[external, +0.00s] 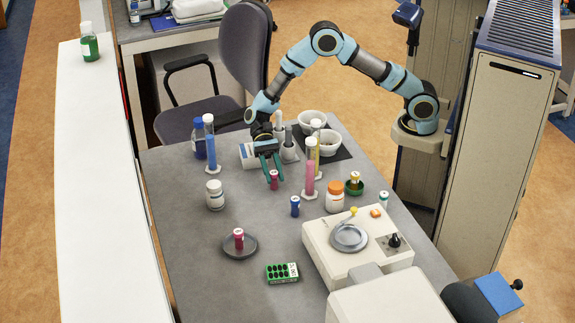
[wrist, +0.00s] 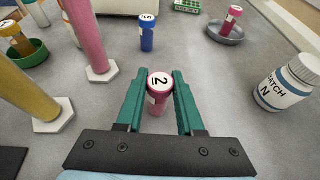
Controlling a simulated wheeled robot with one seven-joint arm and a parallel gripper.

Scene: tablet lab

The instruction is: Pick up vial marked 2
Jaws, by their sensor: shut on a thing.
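The vial marked 2 is a dark pink vial (wrist: 158,98) with a white top bearing the 2. It stands between the green fingers of my gripper (wrist: 162,88) in the wrist view, which are shut on it. In the external view the vial (external: 273,182) shows under my gripper (external: 270,174), at or just above the grey table; I cannot tell whether it touches.
A blue vial (external: 295,206) stands nearby. Tall pink (external: 310,175) and yellow (external: 317,150) cylinders stand close on the right. A white jar (external: 214,197) is to the left. Another red vial (external: 239,236) sits on a grey dish (external: 231,252). A tablet machine (external: 335,265) fills the front right.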

